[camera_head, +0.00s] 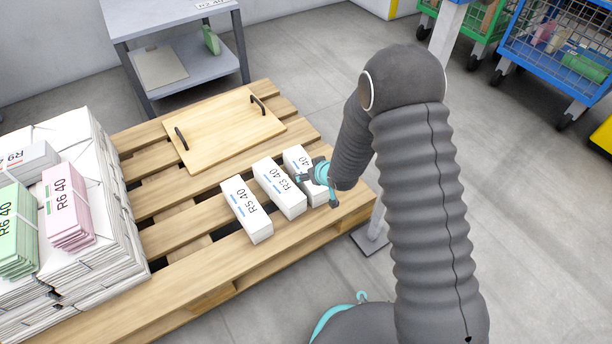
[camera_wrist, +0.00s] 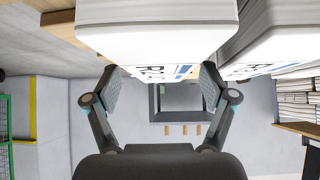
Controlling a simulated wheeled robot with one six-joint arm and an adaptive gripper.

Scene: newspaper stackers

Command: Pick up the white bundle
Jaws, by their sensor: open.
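Three white bundles lie side by side on the wooden pallet: the near left one (camera_head: 246,210) marked R5 40, the middle one (camera_head: 279,189) marked R3 40, and the far right one (camera_head: 296,158), partly hidden by my gripper. My gripper (camera_head: 319,180) is at the far right bundle. In the wrist view, my gripper (camera_wrist: 163,82) is open, its two fingers spread toward the sides of a white bundle (camera_wrist: 158,42) that fills the top middle. Whether the fingers touch it cannot be told. Another white bundle (camera_wrist: 275,45) shows close on the right.
The pallet (camera_head: 190,262) also bears a wooden board (camera_head: 220,130) with two black handles. A tall white stack (camera_head: 95,190) with green and pink bundles (camera_head: 68,208) stands at left. A grey table (camera_head: 170,20) and wheeled cages (camera_head: 560,60) stand behind.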

